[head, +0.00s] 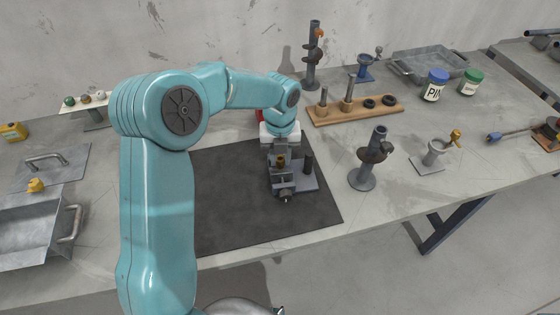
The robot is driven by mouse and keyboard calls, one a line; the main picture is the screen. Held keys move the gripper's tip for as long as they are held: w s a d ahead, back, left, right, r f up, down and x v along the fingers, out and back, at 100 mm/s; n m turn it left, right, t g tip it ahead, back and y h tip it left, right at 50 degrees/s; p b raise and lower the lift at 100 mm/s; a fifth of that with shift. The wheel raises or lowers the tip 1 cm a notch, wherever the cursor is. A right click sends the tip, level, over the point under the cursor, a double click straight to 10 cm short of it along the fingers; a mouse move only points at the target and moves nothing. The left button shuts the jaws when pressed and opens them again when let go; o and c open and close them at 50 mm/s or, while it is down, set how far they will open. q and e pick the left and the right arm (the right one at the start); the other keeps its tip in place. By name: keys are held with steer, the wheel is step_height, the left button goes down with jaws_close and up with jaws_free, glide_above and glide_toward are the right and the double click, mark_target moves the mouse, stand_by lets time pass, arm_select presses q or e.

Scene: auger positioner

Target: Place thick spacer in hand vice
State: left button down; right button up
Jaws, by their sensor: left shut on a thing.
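My left gripper (281,158) points down over the dark mat, at the hand vice. It is shut on a small brass-brown piece (281,161) that looks like the thick spacer, mostly hidden by the fingers. The grey hand vice (306,182) sits on the right part of the mat, with a dark upright post on its base. The gripper covers much of the vice, so I cannot tell whether the piece touches its jaws. My right gripper is not in view.
The dark mat (235,215) is bare left of the vice. A wooden rack (335,116) with posts and black rings stands behind it. A dark clamp stand (362,181) and a grey stand (428,164) are to the right. Blue (435,85) and green (471,83) jars stand farther back.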

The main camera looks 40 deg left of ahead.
arm_select(q)
step_height(320, 180, down, 2)
steer(key=shift+a+f, duration=0.1)
steer(key=shift+f, duration=0.15)
steer(key=shift+f, duration=0.15)
steer(key=c, duration=1.2)
jaws_free()
